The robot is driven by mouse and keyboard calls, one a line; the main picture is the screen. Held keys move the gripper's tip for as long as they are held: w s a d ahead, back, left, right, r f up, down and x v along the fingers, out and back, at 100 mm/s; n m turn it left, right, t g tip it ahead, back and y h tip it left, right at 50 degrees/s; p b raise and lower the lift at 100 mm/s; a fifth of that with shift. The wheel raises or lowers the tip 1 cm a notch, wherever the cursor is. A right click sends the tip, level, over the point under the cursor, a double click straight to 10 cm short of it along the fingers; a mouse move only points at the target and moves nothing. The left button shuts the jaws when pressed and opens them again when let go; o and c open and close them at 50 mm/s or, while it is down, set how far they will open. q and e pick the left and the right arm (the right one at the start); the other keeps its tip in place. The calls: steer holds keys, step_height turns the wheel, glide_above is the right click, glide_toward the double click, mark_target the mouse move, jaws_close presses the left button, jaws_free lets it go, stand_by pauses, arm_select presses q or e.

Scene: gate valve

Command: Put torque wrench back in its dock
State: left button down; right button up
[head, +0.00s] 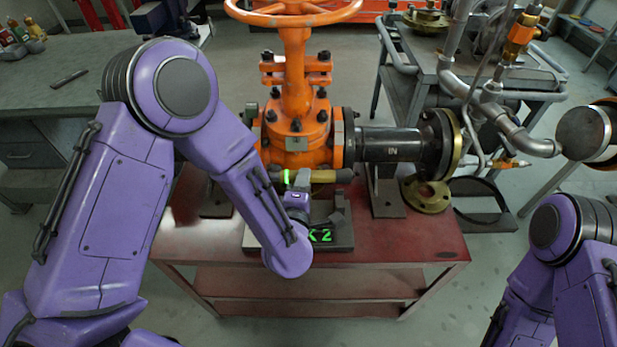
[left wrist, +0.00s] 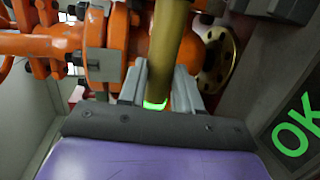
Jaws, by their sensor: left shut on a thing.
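The torque wrench (head: 325,176) shows as a brass-yellow bar with a glowing green ring, lying roughly level in front of the orange valve's lower body. My left gripper (head: 303,178) is shut on it near the green ring. In the left wrist view the wrench (left wrist: 172,45) runs up from between the fingers of my left gripper (left wrist: 158,90). The dock (head: 342,238) looks to be the dark grey block with green lettering on the red table, below and close to the gripper. My forearm hides part of it. My right gripper is out of view.
The orange gate valve (head: 295,130) with a dark pipe (head: 390,144) stands on the red table (head: 430,240), close behind the wrench. A brass flange (head: 428,197) lies at its right. A grey workbench (head: 60,85) is at left and a grey cart (head: 425,60) behind right.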

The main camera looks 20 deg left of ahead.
arm_select(q)
steer(key=shift+s+d+f+b, duration=0.1)
steer(key=shift+s+f+b, duration=0.15)
steer(key=shift+f+b, duration=1.45)
steer(key=shift+s+f+b, duration=0.2)
steer(key=shift+f+b, duration=1.3)
steer(key=shift+f, duration=0.25)
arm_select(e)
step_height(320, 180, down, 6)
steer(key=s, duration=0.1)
arm_select(q)
steer(key=c, duration=0.7)
jaws_free()
steer(key=shift+s, duration=0.1)
